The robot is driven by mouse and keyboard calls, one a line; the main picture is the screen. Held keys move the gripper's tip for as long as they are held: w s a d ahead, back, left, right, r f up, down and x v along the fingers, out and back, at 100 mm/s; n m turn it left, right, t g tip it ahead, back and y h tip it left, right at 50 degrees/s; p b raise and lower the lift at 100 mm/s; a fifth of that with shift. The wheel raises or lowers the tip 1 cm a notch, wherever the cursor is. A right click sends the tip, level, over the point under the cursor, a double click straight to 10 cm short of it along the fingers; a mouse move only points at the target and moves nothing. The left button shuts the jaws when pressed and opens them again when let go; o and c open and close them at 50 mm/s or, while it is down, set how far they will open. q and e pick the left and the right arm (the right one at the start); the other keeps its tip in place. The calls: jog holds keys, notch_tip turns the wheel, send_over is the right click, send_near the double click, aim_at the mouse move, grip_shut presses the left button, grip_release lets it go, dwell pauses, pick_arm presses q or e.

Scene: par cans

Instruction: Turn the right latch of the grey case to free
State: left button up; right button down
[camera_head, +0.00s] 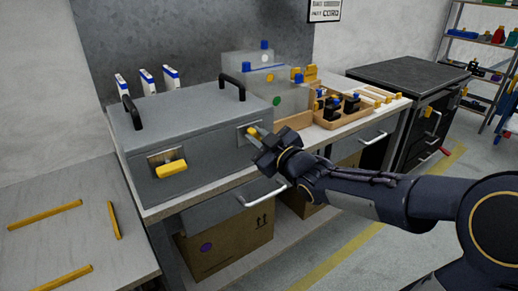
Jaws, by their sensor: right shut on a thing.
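The grey case (200,112) stands on the workbench with its lid closed and two black handles on top. Its left latch (170,169) is a yellow lever lying nearly level on a metal plate. The right latch (254,132) is a small yellow lever on the right of the front face, partly hidden by my gripper. My right gripper (262,143) is at this latch, shut on it, with the arm coming in from the right. The fingertips are small and dark, so the exact grip is hard to see. My left gripper is not in view.
A drawer handle (262,196) sticks out below the bench edge. A cardboard box (225,248) sits on the lower shelf. Yellow strips mark the left table (62,232).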

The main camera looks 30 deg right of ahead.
jog(key=shift+a+f+n+b, duration=0.15)
jog(key=shift+f+n+b, duration=0.1)
jog(key=shift+n+b, duration=1.65)
jog(key=shift+a+f+n+b, duration=0.15)
jog(key=shift+f+n+b, duration=0.1)
jog(key=shift+n+b, duration=1.65)
jog(key=shift+a+f+n+b, duration=0.15)
jog(key=shift+f+n+b, duration=0.1)
jog(key=shift+n+b, duration=1.65)
jog(key=shift+n+p, duration=0.4)
jog(key=shift+n, duration=0.2)
jog(key=c, duration=1.4)
grip_release()
jog(key=shift+s, duration=0.15)
